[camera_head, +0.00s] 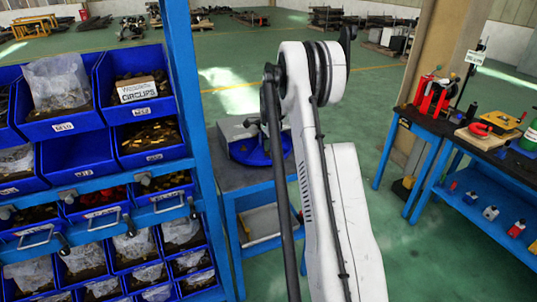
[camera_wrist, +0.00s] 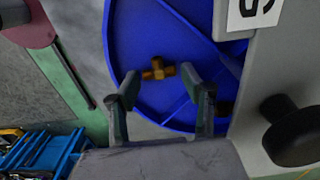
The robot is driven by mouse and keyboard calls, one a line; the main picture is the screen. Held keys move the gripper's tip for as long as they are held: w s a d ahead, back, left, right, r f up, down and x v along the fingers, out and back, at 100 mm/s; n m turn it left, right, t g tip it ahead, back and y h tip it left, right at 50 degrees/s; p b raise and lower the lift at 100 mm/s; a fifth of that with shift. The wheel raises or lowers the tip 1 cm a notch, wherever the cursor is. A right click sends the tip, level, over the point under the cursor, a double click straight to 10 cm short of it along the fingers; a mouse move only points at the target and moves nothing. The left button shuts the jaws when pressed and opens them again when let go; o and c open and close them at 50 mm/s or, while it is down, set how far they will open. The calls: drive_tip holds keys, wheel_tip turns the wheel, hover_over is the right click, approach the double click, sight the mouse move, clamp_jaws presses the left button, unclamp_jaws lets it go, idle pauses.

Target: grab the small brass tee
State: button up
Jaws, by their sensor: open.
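The small brass tee (camera_wrist: 158,69) lies on the floor of a round blue divided tray (camera_wrist: 140,35) in the wrist view. My gripper (camera_wrist: 159,80) is open, with one finger to either side of the tee in the picture. No contact shows between the fingers and the tee, and I cannot tell the height left between them. In the head view the blue tray (camera_head: 246,153) sits on a grey bench and is partly hidden by my arm. The tee and my gripper are hidden there.
A grey block with a white label (camera_wrist: 254,12) and a dark knob (camera_wrist: 294,136) stands close to the right of the tray. A rack of blue bins (camera_head: 78,171) stands at the left. A workbench with tools (camera_head: 480,140) stands at the right.

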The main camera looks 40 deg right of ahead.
drive_tip(key=shift+f, duration=0.1)
drive_tip(key=shift+c, duration=0.5)
drive_tip(key=c, duration=0.8)
